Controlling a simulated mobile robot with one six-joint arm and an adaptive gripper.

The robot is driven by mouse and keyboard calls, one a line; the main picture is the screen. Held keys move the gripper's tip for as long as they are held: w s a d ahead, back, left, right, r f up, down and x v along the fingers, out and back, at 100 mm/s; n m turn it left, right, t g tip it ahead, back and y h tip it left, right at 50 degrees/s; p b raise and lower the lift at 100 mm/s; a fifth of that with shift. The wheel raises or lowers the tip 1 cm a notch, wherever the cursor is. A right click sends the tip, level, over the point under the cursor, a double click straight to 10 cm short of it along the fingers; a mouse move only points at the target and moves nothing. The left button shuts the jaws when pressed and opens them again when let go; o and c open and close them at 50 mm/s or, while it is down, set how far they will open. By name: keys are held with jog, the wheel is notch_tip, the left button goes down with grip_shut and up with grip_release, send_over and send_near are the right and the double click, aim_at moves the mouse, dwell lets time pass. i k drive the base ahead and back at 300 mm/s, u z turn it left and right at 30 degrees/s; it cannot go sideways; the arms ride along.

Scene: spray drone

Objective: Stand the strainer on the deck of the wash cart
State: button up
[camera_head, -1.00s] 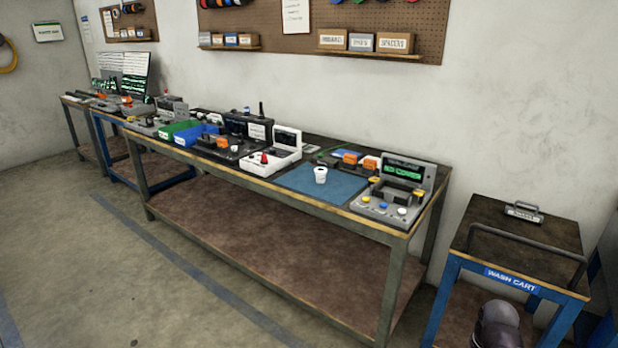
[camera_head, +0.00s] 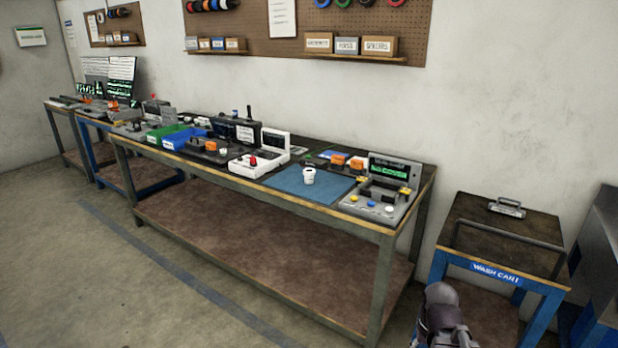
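A small white cup-shaped thing (camera_head: 308,177), which I take to be the strainer, stands upright on the blue mat (camera_head: 283,182) on the long workbench. It is too small to make out any mesh. The wash cart (camera_head: 495,272) is at the right, with a blue frame and a dark deck (camera_head: 470,212). A dark part of my arm shows at the bottom edge, in front of the cart. My gripper's fingers are not visible.
A grey holder with a handle (camera_head: 507,208) sits at the back of the cart's deck; a rail crosses the deck's front. A grey console (camera_head: 382,190) is right of the mat. A grey cabinet (camera_head: 597,260) stands right of the cart. Floor before the bench is clear.

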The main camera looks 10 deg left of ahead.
aim_at(503, 238)
jog(key=i, duration=1)
